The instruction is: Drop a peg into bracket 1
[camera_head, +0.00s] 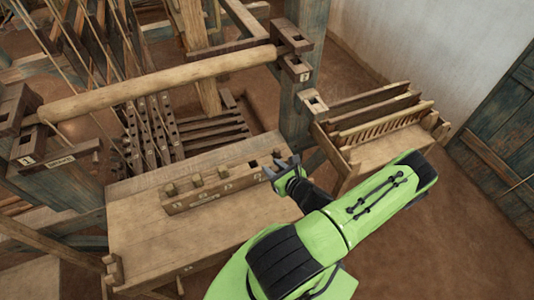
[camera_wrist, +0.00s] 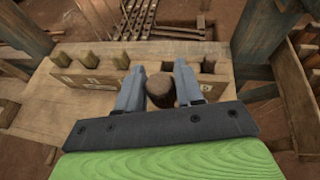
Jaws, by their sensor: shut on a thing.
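Bracket 1 (camera_head: 27,160), a dark wooden bracket with a label reading 1, is on the loom post at the far left of the head view, below the left end of the round beam. My gripper (camera_head: 272,170) is over the right end of the peg block (camera_head: 212,191). In the wrist view its grey fingers (camera_wrist: 160,82) are shut on a brown wooden peg (camera_wrist: 161,90), seen from its round top. The peg's lower end is hidden. Several pegs (camera_head: 196,180) stand upright in the block's left part; dark holes show at its right. Bracket 1 is not visible in the wrist view.
The block stands on a wooden bench (camera_head: 150,240). A thick round beam (camera_head: 160,84) spans from the left post to bracket 2 (camera_head: 298,68). A slatted wooden rack (camera_head: 385,125) stands right of my gripper. Open floor lies at the right.

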